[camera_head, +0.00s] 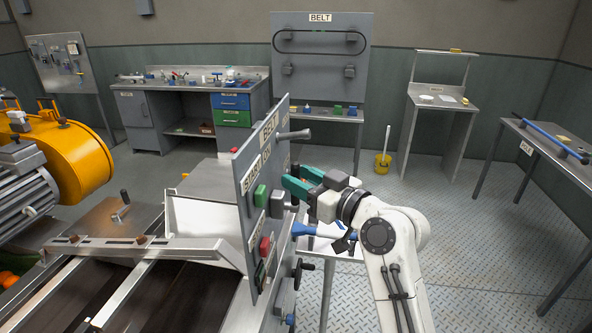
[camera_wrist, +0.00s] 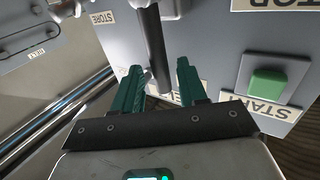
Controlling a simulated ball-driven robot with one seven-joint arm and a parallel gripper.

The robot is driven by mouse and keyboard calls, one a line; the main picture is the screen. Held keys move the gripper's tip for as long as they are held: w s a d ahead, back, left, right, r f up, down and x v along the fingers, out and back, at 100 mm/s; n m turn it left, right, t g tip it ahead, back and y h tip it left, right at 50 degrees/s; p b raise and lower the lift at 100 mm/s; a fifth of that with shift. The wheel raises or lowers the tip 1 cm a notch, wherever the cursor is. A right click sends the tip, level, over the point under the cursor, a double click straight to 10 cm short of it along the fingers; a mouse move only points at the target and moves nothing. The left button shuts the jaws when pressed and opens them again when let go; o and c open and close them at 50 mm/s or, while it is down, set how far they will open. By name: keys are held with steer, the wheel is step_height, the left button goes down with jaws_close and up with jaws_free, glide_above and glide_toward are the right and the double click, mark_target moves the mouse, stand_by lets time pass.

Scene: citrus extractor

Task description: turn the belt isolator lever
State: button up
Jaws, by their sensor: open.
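The grey upright control panel (camera_head: 240,170) marked BELT stands in the middle of the head view. A grey rod-shaped handle (camera_head: 293,135) sticks out near its top, and a grey block with a short handle (camera_head: 278,205) sits lower down. My gripper (camera_head: 295,178) is at the panel's right side, between these two in the picture, with its teal fingers apart. In the wrist view a dark grey lever rod (camera_wrist: 154,45) lies between the open fingers; contact is unclear. Labels there are partly cut off, so I cannot tell which lever is the isolator.
A green START button (camera_wrist: 267,84) sits right of the fingers in the wrist view. A red button (camera_head: 265,247) is lower on the panel. A conveyor (camera_head: 130,290) lies left. A blue-handled tool (camera_head: 318,231) is below my gripper. Open floor (camera_head: 450,210) lies to the right.

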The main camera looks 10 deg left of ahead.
steer(key=shift+x, duration=0.95)
jaws_close()
